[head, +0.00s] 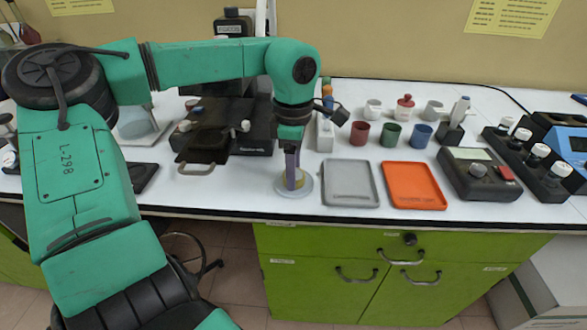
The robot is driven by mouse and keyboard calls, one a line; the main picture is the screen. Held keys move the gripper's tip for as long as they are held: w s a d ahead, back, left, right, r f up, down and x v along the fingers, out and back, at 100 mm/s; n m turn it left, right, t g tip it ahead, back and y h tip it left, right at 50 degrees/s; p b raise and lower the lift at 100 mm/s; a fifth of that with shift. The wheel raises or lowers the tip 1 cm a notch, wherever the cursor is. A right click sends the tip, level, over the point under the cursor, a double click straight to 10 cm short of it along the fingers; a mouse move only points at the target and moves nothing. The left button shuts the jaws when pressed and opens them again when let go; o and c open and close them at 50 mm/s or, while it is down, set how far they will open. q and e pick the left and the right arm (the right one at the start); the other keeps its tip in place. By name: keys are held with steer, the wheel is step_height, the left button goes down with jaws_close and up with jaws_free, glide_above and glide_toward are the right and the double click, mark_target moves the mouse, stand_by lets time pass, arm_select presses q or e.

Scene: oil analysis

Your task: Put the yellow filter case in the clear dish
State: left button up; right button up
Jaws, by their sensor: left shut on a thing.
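My left gripper (292,172) points straight down at the bench's front part, over the clear dish (295,193). It is shut on the yellow filter case (298,182), of which only a small yellowish part shows at the fingertips. The case is low within the dish's outline. I cannot tell whether it touches the dish's floor. The dish is a round, shallow, pale disc close to the front edge, left of the grey tray. My right gripper does not show.
A grey tray (350,183) and an orange tray (413,186) lie right of the dish. Red, green and blue cups (390,134) stand behind them. A black microscope (225,130) stands to the left. The bench's front edge is close.

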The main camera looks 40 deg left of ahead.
arm_select(q)
steer(key=o, duration=1.3)
steer(key=shift+r, duration=0.3)
step_height(320, 180, up, 12)
steer(key=shift+f+p, duration=0.2)
steer(key=shift+p, duration=0.4)
